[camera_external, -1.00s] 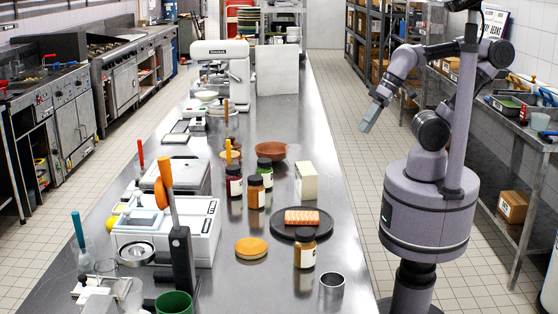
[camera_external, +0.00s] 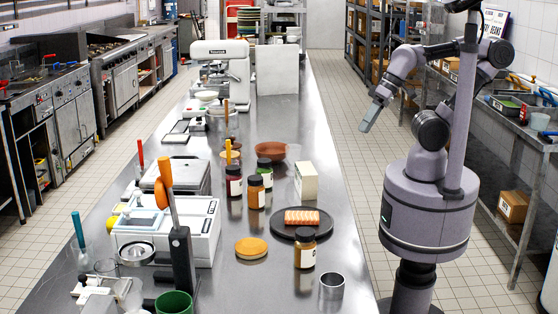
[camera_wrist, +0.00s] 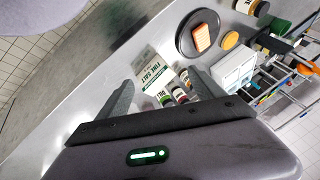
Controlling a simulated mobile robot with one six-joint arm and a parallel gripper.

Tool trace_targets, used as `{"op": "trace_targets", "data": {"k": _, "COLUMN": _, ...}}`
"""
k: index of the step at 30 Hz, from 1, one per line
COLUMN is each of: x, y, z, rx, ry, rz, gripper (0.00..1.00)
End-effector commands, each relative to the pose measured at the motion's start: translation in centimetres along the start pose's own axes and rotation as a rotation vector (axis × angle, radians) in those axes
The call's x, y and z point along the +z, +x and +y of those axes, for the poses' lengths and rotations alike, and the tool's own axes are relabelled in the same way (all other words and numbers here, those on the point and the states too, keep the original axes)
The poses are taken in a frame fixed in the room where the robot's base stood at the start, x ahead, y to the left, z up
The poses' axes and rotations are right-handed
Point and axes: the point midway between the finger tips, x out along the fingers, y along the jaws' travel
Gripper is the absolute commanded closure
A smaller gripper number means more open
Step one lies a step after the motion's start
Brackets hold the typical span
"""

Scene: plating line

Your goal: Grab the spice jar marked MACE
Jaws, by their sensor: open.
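Three dark-lidded spice jars stand close together mid-table: a dark red one (camera_external: 234,182), an orange-brown one (camera_external: 255,195) and a green one (camera_external: 264,172). A fourth, brown-yellow jar (camera_external: 305,252) stands nearer the front. No MACE label can be read, so I cannot tell which jar is the MACE jar. My gripper (camera_external: 369,122) is open and empty, raised beyond the table's right edge, well apart from the jars.
A white FINE SALT box (camera_wrist: 152,70) stands right of the jar cluster (camera_external: 306,182). A dark round plate (camera_external: 325,230) holds an orange slab. A metal cup (camera_external: 331,288) stands at the front right.

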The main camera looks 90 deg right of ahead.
Motion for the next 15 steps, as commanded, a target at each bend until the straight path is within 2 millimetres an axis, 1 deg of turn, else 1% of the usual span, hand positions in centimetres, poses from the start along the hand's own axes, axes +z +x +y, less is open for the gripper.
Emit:
{"op": "trace_targets", "data": {"k": 2, "x": -0.7, "y": -0.1, "z": -0.3, "rx": 0.004, "ry": -0.012, "rz": -0.004, "gripper": 0.23}}
{"op": "trace_targets", "data": {"k": 4, "x": -3.1, "y": 0.2, "z": -1.5, "rx": 0.019, "ry": -0.06, "rz": -0.02, "gripper": 0.23}}
{"op": "trace_targets", "data": {"k": 5, "x": -4.7, "y": 0.5, "z": -2.3, "rx": 0.027, "ry": -0.091, "rz": -0.029, "gripper": 0.23}}
{"op": "trace_targets", "data": {"k": 6, "x": -7.2, "y": 1.4, "z": -3.5, "rx": 0.041, "ry": -0.145, "rz": -0.043, "gripper": 0.23}}
{"op": "trace_targets", "data": {"k": 7, "x": -9.1, "y": 2.4, "z": -4.6, "rx": 0.051, "ry": -0.19, "rz": -0.052, "gripper": 0.23}}
{"op": "trace_targets", "data": {"k": 8, "x": -11.0, "y": 3.7, "z": -5.7, "rx": 0.06, "ry": -0.237, "rz": -0.061, "gripper": 0.23}}
{"op": "trace_targets", "data": {"k": 9, "x": -13.2, "y": 5.7, "z": -7.0, "rx": 0.071, "ry": -0.297, "rz": -0.073, "gripper": 0.23}}
{"op": "trace_targets", "data": {"k": 11, "x": -15.7, "y": 9.1, "z": -8.9, "rx": 0.082, "ry": -0.386, "rz": -0.089, "gripper": 0.23}}
{"op": "trace_targets", "data": {"k": 12, "x": -17.0, "y": 11.4, "z": -10.0, "rx": 0.088, "ry": -0.438, "rz": -0.099, "gripper": 0.23}}
{"op": "trace_targets", "data": {"k": 15, "x": -18.7, "y": 16.5, "z": -11.8, "rx": 0.096, "ry": -0.541, "rz": -0.117, "gripper": 0.23}}
